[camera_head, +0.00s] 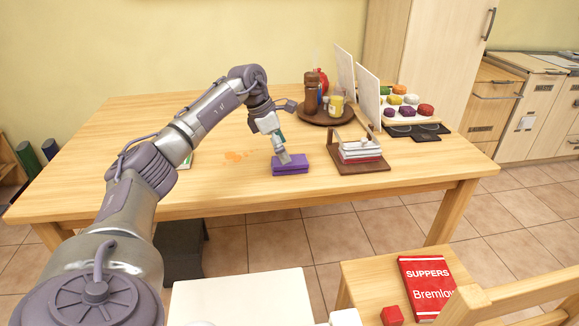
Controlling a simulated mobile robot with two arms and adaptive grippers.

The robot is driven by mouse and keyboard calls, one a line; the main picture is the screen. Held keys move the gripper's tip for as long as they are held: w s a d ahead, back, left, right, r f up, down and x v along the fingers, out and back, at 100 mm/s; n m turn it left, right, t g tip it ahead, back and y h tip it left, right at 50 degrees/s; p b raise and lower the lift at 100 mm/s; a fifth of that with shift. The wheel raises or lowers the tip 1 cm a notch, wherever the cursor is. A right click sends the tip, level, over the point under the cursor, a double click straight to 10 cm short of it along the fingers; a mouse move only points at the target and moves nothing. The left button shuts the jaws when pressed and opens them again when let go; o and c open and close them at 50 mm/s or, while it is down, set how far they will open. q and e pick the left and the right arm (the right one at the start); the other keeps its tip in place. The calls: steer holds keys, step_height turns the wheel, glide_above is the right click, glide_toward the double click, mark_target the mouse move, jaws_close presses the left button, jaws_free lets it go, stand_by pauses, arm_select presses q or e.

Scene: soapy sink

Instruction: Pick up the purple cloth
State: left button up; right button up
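The purple cloth (299,169) lies folded in a small stack on the wooden table (135,135), near its front edge. My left arm reaches over the table from the lower left. My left gripper (284,158) points down, with its fingertips at the top of the cloth. The fingers overlap the cloth in this view, and I cannot tell whether they grip it or only touch it. The cloth appears to rest on the table. My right gripper is not in view.
A brown napkin holder (359,167) with white and red napkins stands close to the right. Behind is a round tray (313,120) with bottles and a yellow cup. A red book (430,284) lies in front.

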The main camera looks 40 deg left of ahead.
mark_target(290, 164)
arm_select(q)
steer(key=x, duration=0.4)
steer(key=shift+a+f+b, duration=0.1)
steer(key=shift+f+b, duration=0.1)
steer(key=shift+b, duration=0.1)
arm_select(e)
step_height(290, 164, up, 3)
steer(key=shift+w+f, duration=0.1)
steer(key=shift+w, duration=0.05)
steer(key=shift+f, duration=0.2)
arm_select(q)
steer(key=shift+f, duration=0.1)
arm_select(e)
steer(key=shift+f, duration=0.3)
arm_select(q)
steer(key=shift+f, duration=0.15)
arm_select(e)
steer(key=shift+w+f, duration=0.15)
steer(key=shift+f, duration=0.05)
arm_select(q)
steer(key=shift+c, duration=0.4)
steer(key=c, duration=1)
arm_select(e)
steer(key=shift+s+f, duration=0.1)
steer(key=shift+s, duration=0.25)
